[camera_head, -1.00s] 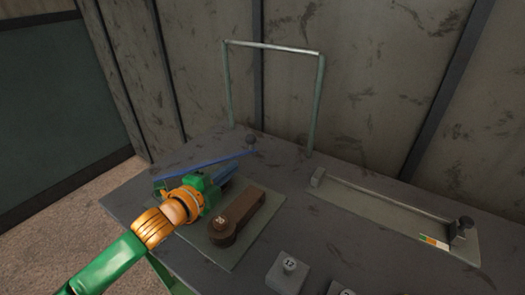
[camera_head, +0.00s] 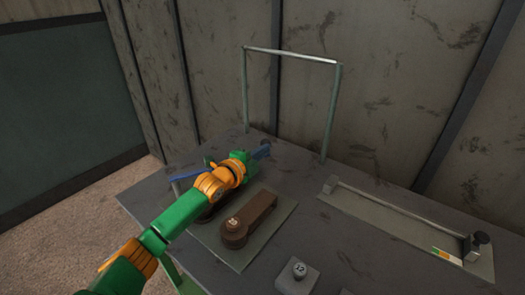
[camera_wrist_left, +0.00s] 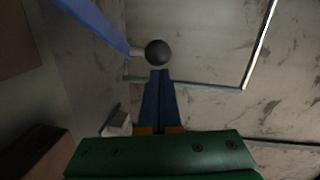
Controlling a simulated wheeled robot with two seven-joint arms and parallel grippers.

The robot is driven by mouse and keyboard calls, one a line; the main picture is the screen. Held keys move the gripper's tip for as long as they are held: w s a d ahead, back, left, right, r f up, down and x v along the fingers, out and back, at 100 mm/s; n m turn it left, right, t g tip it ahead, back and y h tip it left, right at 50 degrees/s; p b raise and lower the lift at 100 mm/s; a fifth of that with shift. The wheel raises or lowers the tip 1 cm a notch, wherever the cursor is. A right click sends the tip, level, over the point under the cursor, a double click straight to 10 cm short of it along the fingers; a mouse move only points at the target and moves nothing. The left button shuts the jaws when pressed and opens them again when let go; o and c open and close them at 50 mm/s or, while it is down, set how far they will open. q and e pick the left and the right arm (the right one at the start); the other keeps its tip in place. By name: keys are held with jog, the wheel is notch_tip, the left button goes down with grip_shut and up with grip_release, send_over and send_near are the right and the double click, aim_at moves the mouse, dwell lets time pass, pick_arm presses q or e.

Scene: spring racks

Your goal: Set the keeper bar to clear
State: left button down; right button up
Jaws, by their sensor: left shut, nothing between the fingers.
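A blue bar (camera_head: 187,170) runs along the left part of the grey table, mostly behind my left arm; I take it for the keeper bar. In the left wrist view the blue bar (camera_wrist_left: 97,24) comes in from the upper left, and a dark ball knob (camera_wrist_left: 157,52) sits by its end. My left gripper (camera_head: 264,152) is shut and empty, its blue fingers pointing toward the back of the table. In the left wrist view its fingertips (camera_wrist_left: 160,72) are just below the knob; I cannot tell if they touch. The head view hides the knob. My right gripper is not in view.
Brown lever-like blocks (camera_head: 250,218) lie on a plate in front of my gripper. A pale frame (camera_head: 334,115) stands at the back. A rod in a tray (camera_head: 405,213) with a colored label lies right. A numbered block (camera_head: 297,274) is at the front.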

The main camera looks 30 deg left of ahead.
pick_arm(q)
jog(key=shift+w, duration=0.15)
jog(key=w+a+n+g+y+b, duration=0.1)
jog(key=w+a+n+y+b, duration=0.4)
jog(key=a, duration=0.4)
jog(key=w+y+b, duration=0.1)
jog(key=y+b, duration=0.1)
jog(key=shift+w+a+r+b, duration=0.15)
jog(key=shift+a+b, duration=0.05)
jog(key=shift+b, duration=0.15)
